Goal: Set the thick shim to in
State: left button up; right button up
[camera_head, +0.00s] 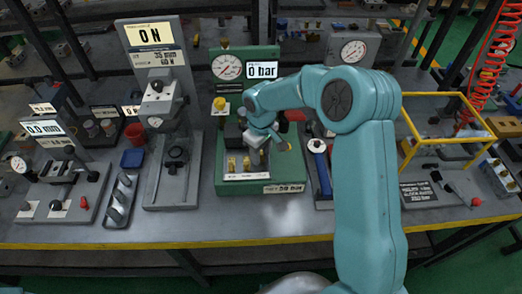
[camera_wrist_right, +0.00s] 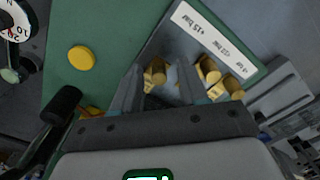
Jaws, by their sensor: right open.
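The green test stand (camera_head: 270,90) carries a dial gauge and a "0 bar" display. A pale label strip at its front base reads "+15 bar" at one end in the right wrist view (camera_wrist_right: 200,32); its other marks are too small to read. Several brass pieces sit beside this strip. One brass piece (camera_wrist_right: 155,75), nearest the "+15 bar" mark, lies between the fingers of my right gripper (camera_wrist_right: 160,90). The fingers stand apart; I cannot tell whether they touch it. Two other brass pieces (camera_wrist_right: 210,70) (camera_wrist_right: 230,86) lie just right of the fingers. Which shim is thick is unclear. My left gripper is not in view.
A yellow knob (camera_wrist_right: 81,58) is on the green stand. A yellow frame (camera_head: 445,120) stands further right. The bench front edge is mostly clear.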

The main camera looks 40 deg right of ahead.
jog(key=shift+s+d, duration=0.1)
jog(key=shift+c, duration=0.2)
grip_shut()
jog(key=shift+w+b, duration=0.25)
jog(key=shift+b, duration=0.05)
jog(key=shift+w+d, duration=0.2)
jog(key=shift+w+r, duration=0.1)
jog(key=shift+r, duration=0.05)
jog(key=shift+o, duration=0.2)
grip_release()
jog(key=shift+w, duration=0.1)
